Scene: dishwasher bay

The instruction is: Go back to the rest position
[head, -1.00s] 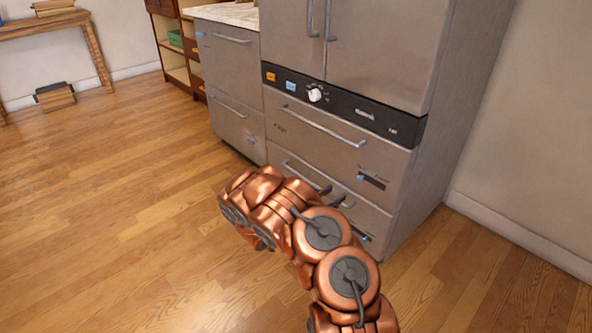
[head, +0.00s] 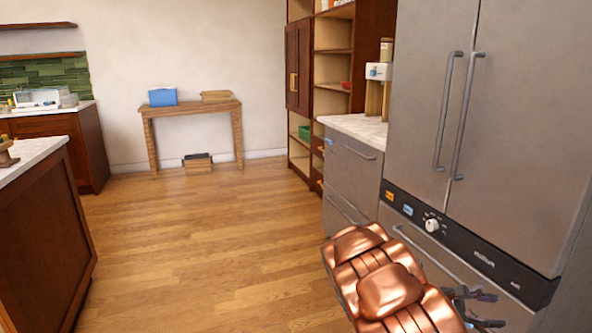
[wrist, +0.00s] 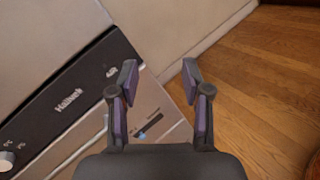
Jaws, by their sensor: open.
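My gripper (wrist: 158,85) is open and empty in the wrist view, with a clear gap between its two purple-padded fingers. It is close to the front of the steel appliance, near its lower right edge, with wood floor beyond. In the head view, part of my gripper (head: 478,308) shows low at the right, beside my copper arm, in front of the lower drawer. The steel appliance (head: 520,130) has tall double doors above a black control strip (head: 455,240) with a white knob. The same strip also shows in the wrist view (wrist: 62,103).
Steel drawers (head: 350,175) under a marble counter stand left of the appliance. A tall wooden shelf (head: 330,60) is behind. A wooden table (head: 190,108) with a blue box (head: 163,96) is at the back wall. A counter island (head: 45,230) is at left. The middle floor is clear.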

